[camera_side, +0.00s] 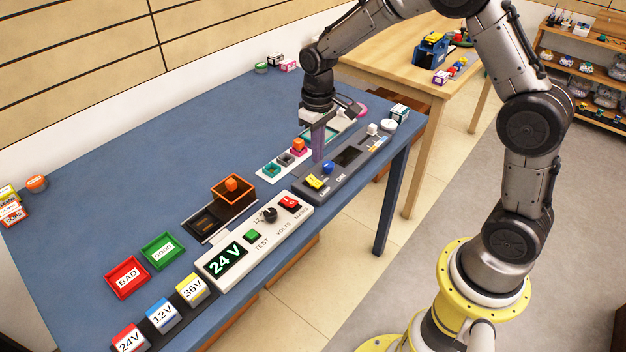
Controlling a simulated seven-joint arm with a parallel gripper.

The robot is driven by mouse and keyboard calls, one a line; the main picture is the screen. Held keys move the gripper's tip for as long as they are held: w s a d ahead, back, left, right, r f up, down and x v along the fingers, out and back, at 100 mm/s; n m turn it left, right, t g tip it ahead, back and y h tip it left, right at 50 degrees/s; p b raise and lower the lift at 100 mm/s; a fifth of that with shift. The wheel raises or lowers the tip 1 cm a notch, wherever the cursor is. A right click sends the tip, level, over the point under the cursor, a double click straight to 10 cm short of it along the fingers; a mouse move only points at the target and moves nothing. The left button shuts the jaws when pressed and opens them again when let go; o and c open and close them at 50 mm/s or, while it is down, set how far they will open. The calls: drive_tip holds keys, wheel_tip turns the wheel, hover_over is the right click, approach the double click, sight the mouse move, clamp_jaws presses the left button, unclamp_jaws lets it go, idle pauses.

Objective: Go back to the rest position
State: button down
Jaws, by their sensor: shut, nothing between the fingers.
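My gripper (319,146) is shut and empty. It points down over the blue table (130,182), close above the far edge of the dark grey control panel (345,158) with its yellow and blue switches. A white panel with the orange, grey and green blocks (284,160) lies just left of the fingers. I cannot tell whether the fingertips touch anything. My arm reaches in from the right, bent high over the table.
A white tester (222,262) reads 24 V. Red BAD (127,292) and green GOOD (180,258) trays lie left. Labelled blocks (163,314) stand at the near edge.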

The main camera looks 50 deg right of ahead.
drive_tip(key=s+a+r+t, duration=0.15)
drive_tip(key=s+r, duration=0.25)
drive_tip(key=r, duration=0.5)
drive_tip(key=s+r+t, duration=0.3)
drive_tip(key=s+r, duration=0.2)
drive_tip(key=r, duration=0.3)
drive_tip(key=s+a+f+t, duration=0.1)
drive_tip(key=s, duration=1.5)
drive_tip(key=shift+s+f, duration=0.25)
drive_tip(key=shift+f, duration=0.1)
